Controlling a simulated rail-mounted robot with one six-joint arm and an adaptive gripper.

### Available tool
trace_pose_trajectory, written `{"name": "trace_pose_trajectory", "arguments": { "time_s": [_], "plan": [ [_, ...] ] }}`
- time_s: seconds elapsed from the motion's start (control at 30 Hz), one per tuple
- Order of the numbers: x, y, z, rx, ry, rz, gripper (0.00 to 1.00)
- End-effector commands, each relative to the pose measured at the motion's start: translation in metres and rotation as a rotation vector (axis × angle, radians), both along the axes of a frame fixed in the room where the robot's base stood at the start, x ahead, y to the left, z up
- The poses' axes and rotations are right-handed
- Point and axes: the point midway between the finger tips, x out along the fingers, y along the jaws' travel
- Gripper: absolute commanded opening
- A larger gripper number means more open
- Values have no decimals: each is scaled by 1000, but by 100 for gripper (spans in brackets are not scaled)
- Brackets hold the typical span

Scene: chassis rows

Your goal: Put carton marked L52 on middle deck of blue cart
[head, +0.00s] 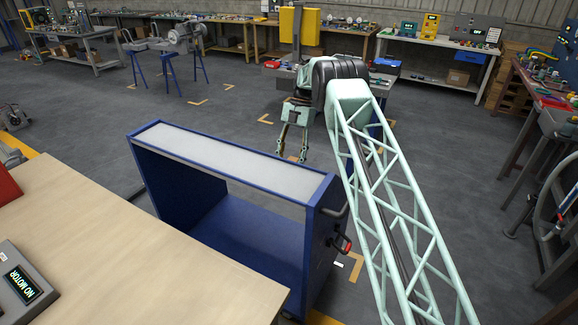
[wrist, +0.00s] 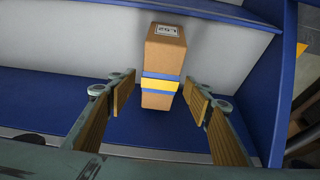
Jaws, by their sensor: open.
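The carton marked L52 (wrist: 165,58) is a brown box with a white label and blue and yellow bands. In the wrist view it is at the upper middle, and its label reads upside down. My gripper (wrist: 160,98) is open, with one finger on each side of the carton's banded end and gaps at both sides. The carton is against blue and pale grey cart surfaces; I cannot tell which deck bears it.
The cart's grey top (head: 235,158) is bare. A wooden table (head: 130,255) stands close in front of the cart, with a display box (head: 25,285) on it. Workbenches (head: 430,75) line the back. Open floor lies around the cart's far side.

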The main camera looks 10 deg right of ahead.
Motion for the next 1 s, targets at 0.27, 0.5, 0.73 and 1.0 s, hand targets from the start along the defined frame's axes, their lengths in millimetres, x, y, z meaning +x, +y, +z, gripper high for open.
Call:
{"name": "trace_pose_trajectory", "arguments": {
  "time_s": [0.27,0.5,0.73,1.0],
  "plan": [
    [12,-10,37,-1,-2,0,46],
    [20,-17,62,0,-3,-1,46],
    [24,-21,75,1,-1,0,46],
    [25,-23,81,0,0,0,46]
  ]
}}
